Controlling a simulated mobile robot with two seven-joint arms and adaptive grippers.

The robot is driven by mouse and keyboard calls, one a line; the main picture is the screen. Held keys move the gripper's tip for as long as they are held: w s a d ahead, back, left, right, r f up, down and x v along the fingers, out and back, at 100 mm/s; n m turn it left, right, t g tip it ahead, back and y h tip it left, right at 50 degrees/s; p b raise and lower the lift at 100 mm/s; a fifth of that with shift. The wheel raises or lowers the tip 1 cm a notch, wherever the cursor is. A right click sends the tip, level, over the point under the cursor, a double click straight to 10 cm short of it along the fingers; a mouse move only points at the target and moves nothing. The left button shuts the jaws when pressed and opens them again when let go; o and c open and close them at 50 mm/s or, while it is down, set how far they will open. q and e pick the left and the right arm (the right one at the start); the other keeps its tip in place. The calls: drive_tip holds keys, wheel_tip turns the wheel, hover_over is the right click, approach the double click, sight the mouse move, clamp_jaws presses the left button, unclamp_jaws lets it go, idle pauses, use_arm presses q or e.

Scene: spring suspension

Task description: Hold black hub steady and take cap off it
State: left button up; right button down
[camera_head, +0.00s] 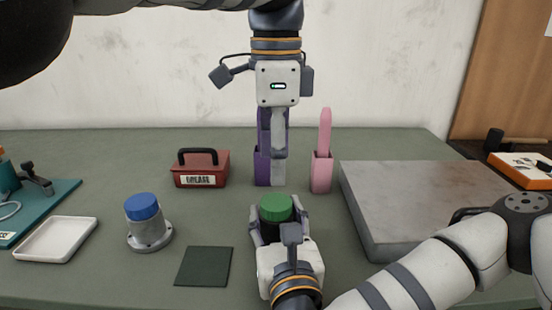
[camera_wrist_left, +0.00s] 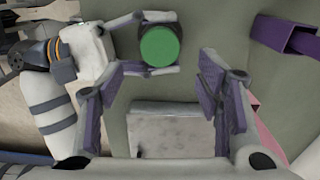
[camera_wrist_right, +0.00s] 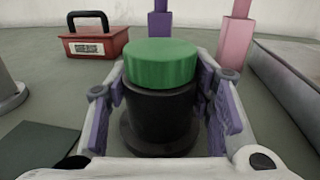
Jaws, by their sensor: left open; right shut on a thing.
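The black hub (camera_wrist_right: 160,118) stands upright on the table on a round flange. The green cap (camera_head: 276,208) sits on top of it, and also shows in the left wrist view (camera_wrist_left: 160,46) and right wrist view (camera_wrist_right: 160,66). My right gripper (camera_head: 279,222) is shut around the hub's body below the cap, one finger on each side. My left gripper (camera_head: 279,150) points down above and behind the hub, open and empty. In the left wrist view its fingers (camera_wrist_left: 165,100) are apart, with the cap beyond them. In the head view the gripper hides most of the hub.
A grey hub with a blue cap (camera_head: 143,208), a dark square mat (camera_head: 204,266) and a white tray (camera_head: 57,240) are at left. A red grease box (camera_head: 201,170), purple holder (camera_head: 261,168) and pink holder (camera_head: 321,173) stand behind. A grey slab (camera_head: 430,195) fills the right.

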sight(276, 202)
use_arm(q)
drive_tip(key=shift+f+m, duration=0.25)
drive_tip(key=shift+m, duration=0.05)
wheel_tip(276, 202, down, 7)
drive_tip(key=shift+f, duration=0.1)
drive_tip(key=c, duration=1.2)
drive_tip(key=n, duration=0.6)
drive_tip(key=shift+n, duration=0.3)
drive_tip(key=o, duration=1.3)
drive_tip(key=shift+c, duration=0.2)
